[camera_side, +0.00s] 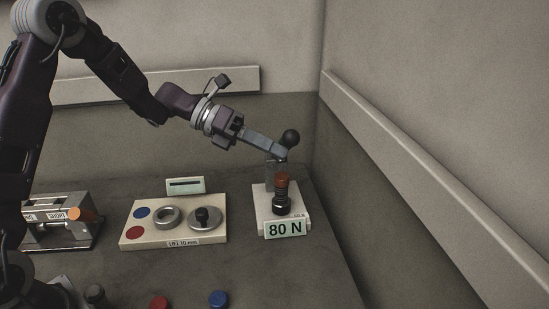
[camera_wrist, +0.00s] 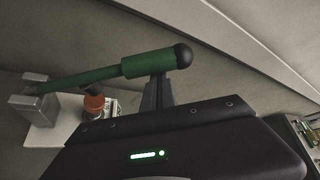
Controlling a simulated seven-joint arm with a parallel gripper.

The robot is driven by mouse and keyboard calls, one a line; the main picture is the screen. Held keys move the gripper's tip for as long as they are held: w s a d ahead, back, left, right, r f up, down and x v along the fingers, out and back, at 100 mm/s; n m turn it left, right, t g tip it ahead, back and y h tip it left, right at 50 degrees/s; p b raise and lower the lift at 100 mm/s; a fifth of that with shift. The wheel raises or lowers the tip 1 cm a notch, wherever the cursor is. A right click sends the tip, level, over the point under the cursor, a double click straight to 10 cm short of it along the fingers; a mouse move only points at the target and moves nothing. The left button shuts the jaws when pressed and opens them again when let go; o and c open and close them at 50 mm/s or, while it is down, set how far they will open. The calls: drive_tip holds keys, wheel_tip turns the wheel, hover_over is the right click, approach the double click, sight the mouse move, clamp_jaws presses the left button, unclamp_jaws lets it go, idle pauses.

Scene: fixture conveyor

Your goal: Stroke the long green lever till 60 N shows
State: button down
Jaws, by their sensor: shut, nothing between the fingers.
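The long green lever (camera_wrist: 105,74) has a thick grip sleeve and a black ball end (camera_wrist: 183,56) in the wrist view. It pivots on a grey bracket (camera_wrist: 33,104). In the side view only its black ball (camera_side: 291,138) shows clearly; my fingers hide most of the rest. My gripper (camera_side: 281,152) is shut and empty, its fingertips at the lever's ball end. In the wrist view my fingers (camera_wrist: 157,92) meet the underside of the green sleeve; I cannot tell whether they touch. The display (camera_side: 285,228) on the white base reads 80 N. An orange-capped post (camera_side: 282,185) stands above it.
A cream plate (camera_side: 180,236) with a ring, a black-knobbed disc and blue and red spots lies left of the lever unit. A metal fixture (camera_side: 58,232) with an orange knob stands further left. Walls with rails stand behind and to the right.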

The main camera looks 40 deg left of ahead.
drive_tip(key=w+a+r+n+g+h, duration=0.1)
drive_tip(key=w+a+r+n+h, duration=0.2)
drive_tip(key=w+a+r, duration=0.6)
drive_tip(key=shift+w+a+n, duration=0.7)
drive_tip(key=shift+w+a, duration=0.2)
drive_tip(key=shift+r, duration=0.1)
